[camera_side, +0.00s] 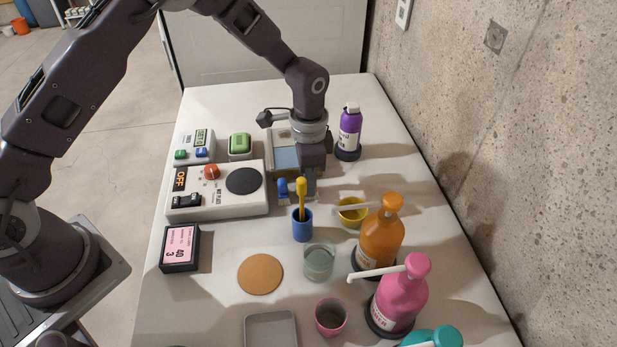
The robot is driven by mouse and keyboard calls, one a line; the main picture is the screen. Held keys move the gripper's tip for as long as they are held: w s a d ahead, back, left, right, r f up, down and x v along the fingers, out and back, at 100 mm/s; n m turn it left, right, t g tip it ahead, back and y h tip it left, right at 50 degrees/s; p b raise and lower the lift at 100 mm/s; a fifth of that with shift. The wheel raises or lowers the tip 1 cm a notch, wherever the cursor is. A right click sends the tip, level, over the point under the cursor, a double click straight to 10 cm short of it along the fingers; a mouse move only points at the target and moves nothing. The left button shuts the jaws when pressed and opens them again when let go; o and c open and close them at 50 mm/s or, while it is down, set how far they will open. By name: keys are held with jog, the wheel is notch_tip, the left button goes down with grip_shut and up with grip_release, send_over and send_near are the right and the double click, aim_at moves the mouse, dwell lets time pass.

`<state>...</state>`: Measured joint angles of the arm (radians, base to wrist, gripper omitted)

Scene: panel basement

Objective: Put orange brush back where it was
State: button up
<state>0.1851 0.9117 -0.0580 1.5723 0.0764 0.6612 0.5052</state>
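A brush-like stick with a yellow to yellow-orange head (301,187) stands upright in a blue cup (302,228) near the middle of the table. A small blue tip (282,188) shows just left of it; I cannot tell whether it belongs to a second brush. I see no clearly orange brush apart from these. My gripper (310,190) points down right behind the cup, close to the yellow head. Its fingers are small and partly hidden, so I cannot tell whether they are open or hold anything.
A hot plate (215,202) and a green-lidded box (240,146) stand left. A purple bottle (349,130), yellow bowl (353,212), orange pump bottle (381,240) and pink pump bottle (399,296) stand right. A glass beaker (319,264) and cork disc (260,274) lie in front.

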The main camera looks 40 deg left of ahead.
jog(key=shift+o, duration=1.3)
jog(key=s+a+r+n+t, duration=0.1)
jog(key=s+a+r, duration=0.1)
jog(key=r, duration=0.8)
jog(key=s+a+r+n, duration=0.1)
jog(key=s+r, duration=0.1)
jog(key=r, duration=0.9)
jog(key=s+a+r+n+t, duration=0.2)
jog(key=s+a+r+n, duration=0.15)
jog(key=s+r, duration=0.5)
jog(key=s+a+f+n+t, duration=0.1)
jog(key=s, duration=0.7)
jog(key=s+a+f+n+t, duration=0.1)
jog(key=s+a+f+n, duration=0.1)
jog(key=s, duration=0.5)
jog(key=shift+s+t, duration=0.3)
jog(key=shift+s, duration=0.1)
jog(key=shift+a+r+n, duration=0.1)
jog(key=shift+n, duration=0.15)
jog(key=shift+c, duration=0.2)
